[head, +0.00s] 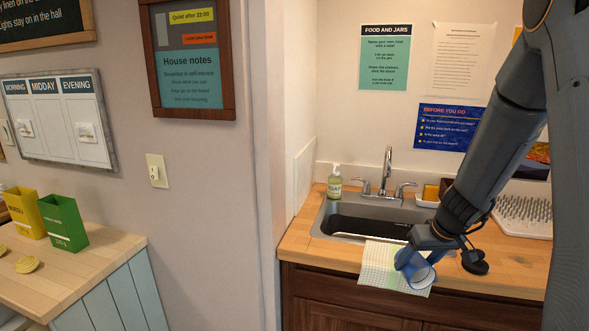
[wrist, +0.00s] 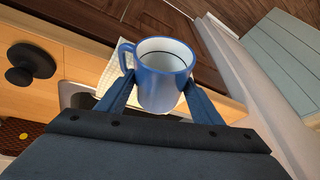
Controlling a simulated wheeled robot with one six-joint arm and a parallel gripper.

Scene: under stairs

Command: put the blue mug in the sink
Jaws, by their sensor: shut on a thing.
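The blue mug (head: 414,270) with a pale inside is held in my gripper (head: 408,258) at the front edge of the counter, in front of a checked cloth. In the head view the mug is tilted. The wrist view shows the mug (wrist: 163,75) between the two fingers of my gripper (wrist: 160,97), its handle to the left. The sink (head: 365,219) is a steel basin set in the wooden counter, behind and left of the mug. Its dark inside is partly visible, and my arm hides part of its right side.
A tap (head: 387,170) with two handles stands behind the sink. A soap bottle (head: 334,181) stands at its back left corner. The checked cloth (head: 385,262) hangs over the counter's front edge.

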